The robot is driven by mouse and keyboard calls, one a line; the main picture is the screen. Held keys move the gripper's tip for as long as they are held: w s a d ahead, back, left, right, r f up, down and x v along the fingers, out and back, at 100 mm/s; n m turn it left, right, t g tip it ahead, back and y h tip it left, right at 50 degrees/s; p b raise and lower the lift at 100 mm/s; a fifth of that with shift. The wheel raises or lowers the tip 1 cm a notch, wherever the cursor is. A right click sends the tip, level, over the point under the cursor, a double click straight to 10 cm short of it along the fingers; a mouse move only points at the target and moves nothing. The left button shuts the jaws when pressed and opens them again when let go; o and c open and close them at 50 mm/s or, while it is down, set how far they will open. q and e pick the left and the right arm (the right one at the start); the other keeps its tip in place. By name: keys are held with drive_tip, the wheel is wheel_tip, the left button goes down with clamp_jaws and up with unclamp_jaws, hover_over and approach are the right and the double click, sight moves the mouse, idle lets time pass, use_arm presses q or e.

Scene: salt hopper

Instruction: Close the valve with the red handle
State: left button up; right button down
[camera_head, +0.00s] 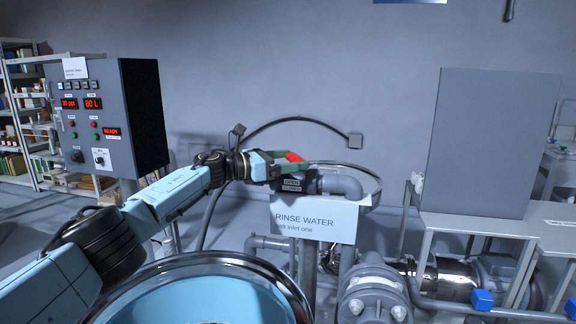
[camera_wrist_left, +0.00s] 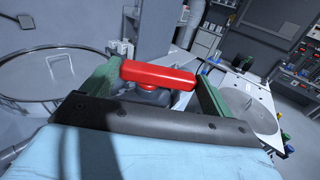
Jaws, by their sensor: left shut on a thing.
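The red handle (camera_head: 294,156) sits on top of the grey valve on the rinse water pipe (camera_head: 340,185), beside an "OPEN" tag. My left gripper (camera_head: 288,164) reaches it from the left. In the left wrist view the red handle (camera_wrist_left: 158,74) lies crosswise between the two green fingers of my left gripper (camera_wrist_left: 155,78), which are shut on it. The valve body (camera_wrist_left: 150,94) is partly hidden under the handle. My right gripper is not in view.
A "RINSE WATER" sign (camera_head: 314,219) hangs just below the valve. A round tank (camera_head: 206,264) stands in front, below my left arm. A control box (camera_head: 110,115) is at the left, a grey panel (camera_head: 492,140) at the right. Pumps and pipes fill the lower right.

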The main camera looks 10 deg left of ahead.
use_arm(q)
drive_tip(key=o, duration=0.8)
drive_tip(key=shift+v, duration=0.8)
drive_tip(key=v, duration=1.1)
drive_tip(key=shift+s+a, duration=0.25)
drive_tip(key=shift+a, duration=0.05)
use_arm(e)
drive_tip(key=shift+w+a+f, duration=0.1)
use_arm(q)
drive_tip(key=shift+c, duration=0.4)
